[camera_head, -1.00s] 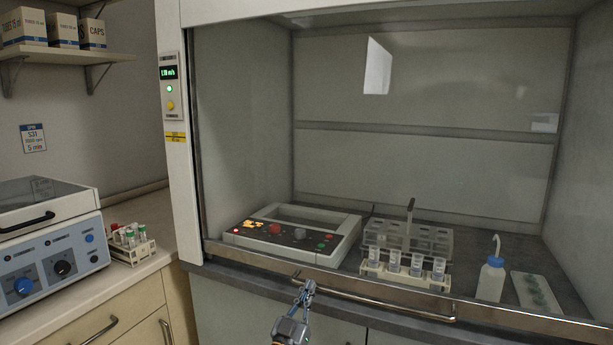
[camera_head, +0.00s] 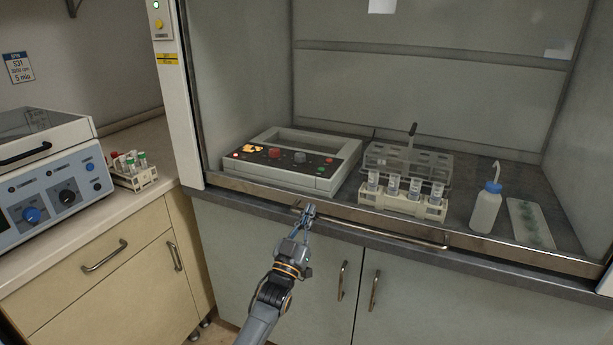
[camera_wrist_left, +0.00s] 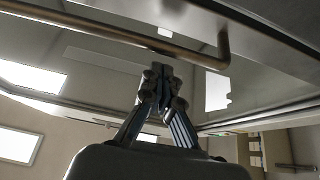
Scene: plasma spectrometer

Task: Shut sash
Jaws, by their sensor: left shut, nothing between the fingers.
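The sash is a clear pane with a metal bottom rail (camera_head: 480,242), low across the front of the fume hood. The rail lies along the dark front sill; I cannot tell whether a small gap is left under it. A bar handle (camera_head: 385,234) runs along the rail. My left gripper (camera_head: 308,212) is shut and empty at the handle's left end. In the left wrist view the shut fingertips (camera_wrist_left: 160,78) are close to the handle bar (camera_wrist_left: 130,36), which is not between them; contact cannot be told. My right gripper is not in view.
Inside the hood are a control box (camera_head: 290,178), a tube rack with vials (camera_head: 402,204), a wash bottle (camera_head: 487,210) and a white tray (camera_head: 535,238). A centrifuge (camera_head: 50,190) and small rack (camera_head: 135,178) stand on the left counter. Cabinet doors (camera_head: 240,250) are below the hood.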

